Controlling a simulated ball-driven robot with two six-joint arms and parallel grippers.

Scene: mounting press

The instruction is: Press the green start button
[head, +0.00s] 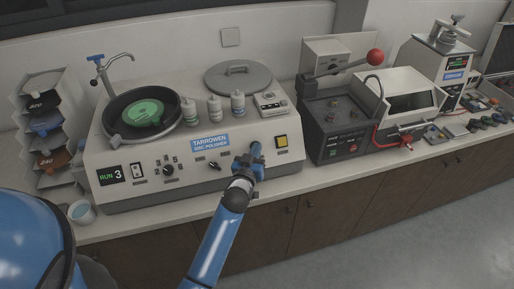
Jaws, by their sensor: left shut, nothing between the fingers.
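My left gripper (250,160) is shut and empty. It is close in front of the disc polisher's front panel (215,172), left of a yellow square button (282,141). I cannot tell whether it touches the panel. I cannot make out a green start button on the panel; the part behind the gripper is hidden. The polisher's small display (111,175) reads "RUN 3" in green. A green disc (143,112) lies in the polisher's dark round bowl (112,135). My right gripper is not in view.
White bottles (214,108) and a grey round lid (237,77) sit on the polisher. A dark press unit (335,130) with a red-ball lever (375,56) stands to the right. A mug (82,212) stands at the bench's left front, and a disc rack (45,130) behind it.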

